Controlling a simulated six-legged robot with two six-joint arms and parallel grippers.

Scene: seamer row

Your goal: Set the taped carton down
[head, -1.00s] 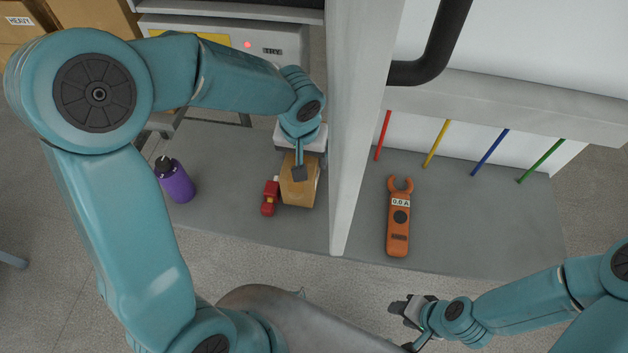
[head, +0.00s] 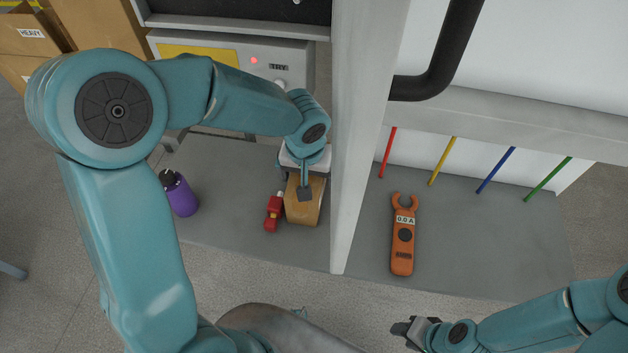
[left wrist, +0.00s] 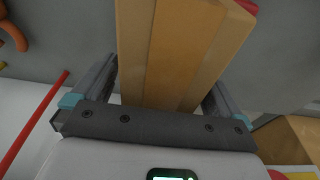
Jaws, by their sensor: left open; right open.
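In the left wrist view the carton (left wrist: 175,50) is between the two fingers of this gripper (left wrist: 165,85), which is open with a visible gap on each side. The carton's underside is hidden. My right gripper (head: 410,331) is open and empty at the lower right, away from the carton.
A red bottle (head: 273,212) is close against the carton's left side. A purple bottle (head: 180,195) stands further left. The white panel (head: 362,130) is just right of the carton. An orange clamp meter (head: 403,235) and several coloured rods are beyond it. Worktop in front is clear.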

